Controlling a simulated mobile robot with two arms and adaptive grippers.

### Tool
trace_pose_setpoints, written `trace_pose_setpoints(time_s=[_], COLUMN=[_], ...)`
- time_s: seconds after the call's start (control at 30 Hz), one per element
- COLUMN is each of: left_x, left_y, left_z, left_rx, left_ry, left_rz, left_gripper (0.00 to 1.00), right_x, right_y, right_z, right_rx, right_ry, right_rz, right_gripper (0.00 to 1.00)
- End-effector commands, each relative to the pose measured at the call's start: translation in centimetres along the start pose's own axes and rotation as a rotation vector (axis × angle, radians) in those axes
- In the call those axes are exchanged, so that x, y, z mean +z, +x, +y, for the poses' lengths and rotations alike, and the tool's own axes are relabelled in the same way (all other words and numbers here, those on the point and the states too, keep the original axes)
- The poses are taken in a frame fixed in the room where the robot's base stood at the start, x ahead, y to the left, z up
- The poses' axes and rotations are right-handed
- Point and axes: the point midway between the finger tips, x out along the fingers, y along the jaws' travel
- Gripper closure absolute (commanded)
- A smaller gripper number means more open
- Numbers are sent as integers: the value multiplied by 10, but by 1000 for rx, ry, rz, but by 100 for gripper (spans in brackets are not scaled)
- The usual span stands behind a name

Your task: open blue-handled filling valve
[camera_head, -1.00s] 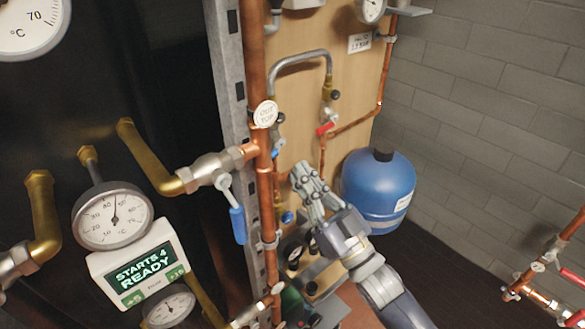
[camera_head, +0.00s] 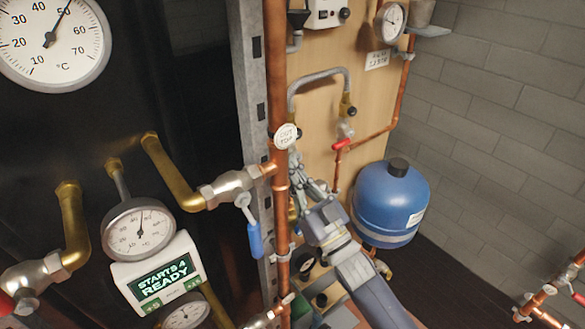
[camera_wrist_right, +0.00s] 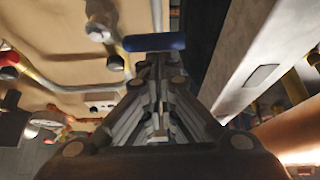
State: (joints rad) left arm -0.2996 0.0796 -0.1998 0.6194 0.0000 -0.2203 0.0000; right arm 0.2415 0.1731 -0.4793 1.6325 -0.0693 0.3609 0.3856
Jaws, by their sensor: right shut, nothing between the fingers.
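In the right wrist view a blue handle (camera_wrist_right: 153,42) lies crosswise just beyond my fingertips, beside a metal valve body (camera_wrist_right: 100,20). I cannot tell whether the fingers touch it. My right gripper (camera_head: 296,166) is shut and empty, its fingers pointing up along the wooden board, just right of the copper pipe. The gripper also fills the middle of the right wrist view (camera_wrist_right: 160,62). In the head view the small blue handle on the board is hidden behind the gripper and pipe. My left gripper is not in view.
A larger blue lever (camera_head: 255,240) hangs from a valve left of the copper pipe (camera_head: 281,200). A red-handled valve (camera_head: 341,144) and a bent grey pipe (camera_head: 318,76) are on the board. A blue tank (camera_head: 390,203) stands close right of my arm.

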Motion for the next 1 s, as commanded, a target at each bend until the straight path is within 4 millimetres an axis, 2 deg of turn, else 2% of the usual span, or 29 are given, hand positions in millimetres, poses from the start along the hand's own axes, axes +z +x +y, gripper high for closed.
trace_pose_setpoints(time_s=[1.0], left_x=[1], left_y=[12], left_z=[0], left_rx=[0], left_ry=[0], left_rz=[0], left_gripper=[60], right_x=[10], right_y=[-6], right_z=[-2], right_rx=[-73], right_ry=[-125], right_rz=[-3], right_gripper=[100])
